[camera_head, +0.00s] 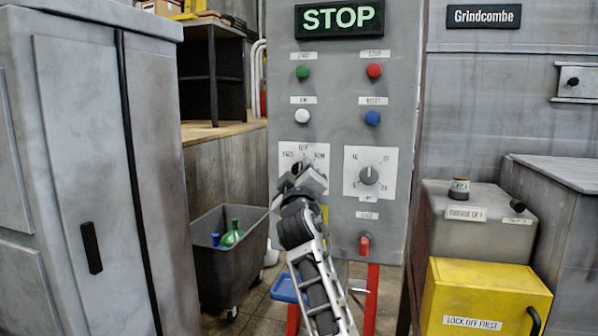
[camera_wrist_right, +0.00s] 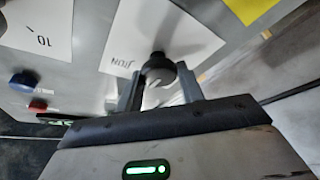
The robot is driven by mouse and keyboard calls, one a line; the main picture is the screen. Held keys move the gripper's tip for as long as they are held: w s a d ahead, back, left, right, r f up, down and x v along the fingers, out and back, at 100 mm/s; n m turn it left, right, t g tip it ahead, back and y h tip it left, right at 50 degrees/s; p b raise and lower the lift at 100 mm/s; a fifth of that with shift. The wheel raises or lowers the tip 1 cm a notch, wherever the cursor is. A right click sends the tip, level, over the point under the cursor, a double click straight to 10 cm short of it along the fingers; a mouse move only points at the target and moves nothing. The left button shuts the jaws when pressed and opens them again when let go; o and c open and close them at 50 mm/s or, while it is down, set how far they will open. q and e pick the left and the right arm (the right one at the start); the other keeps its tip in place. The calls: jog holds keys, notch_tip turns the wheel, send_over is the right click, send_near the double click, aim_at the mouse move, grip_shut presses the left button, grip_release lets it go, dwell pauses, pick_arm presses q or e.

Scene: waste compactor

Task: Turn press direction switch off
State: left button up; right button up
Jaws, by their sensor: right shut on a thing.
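The press direction switch is a dark round knob (camera_wrist_right: 158,68) on a white plate (camera_head: 289,154) on the grey control panel. The plate has a label at left, OFF at the top and one at right that reads like RUN. My right gripper (camera_head: 304,178) is at this plate and hides most of the knob in the head view. In the right wrist view, the two fingers of my right gripper (camera_wrist_right: 160,84) stand on either side of the knob, shut on it. A pale line shows on the knob, but I cannot tell which label it points to. My left gripper is out of view.
A second dial (camera_head: 369,174) sits right of the switch. Green (camera_head: 303,72), red (camera_head: 375,70), white (camera_head: 302,116) and blue (camera_head: 372,118) buttons are above, under a lit STOP sign (camera_head: 339,18). A grey bin (camera_head: 232,275) stands left.

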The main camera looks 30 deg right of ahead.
jog(key=shift+n, duration=0.6)
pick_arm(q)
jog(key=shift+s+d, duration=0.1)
pick_arm(e)
jog(key=shift+y, duration=0.3)
jog(key=o, duration=1)
pick_arm(q)
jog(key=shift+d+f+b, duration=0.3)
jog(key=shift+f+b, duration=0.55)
jog(key=shift+b, duration=0.95)
pick_arm(e)
jog(key=shift+v, duration=8)
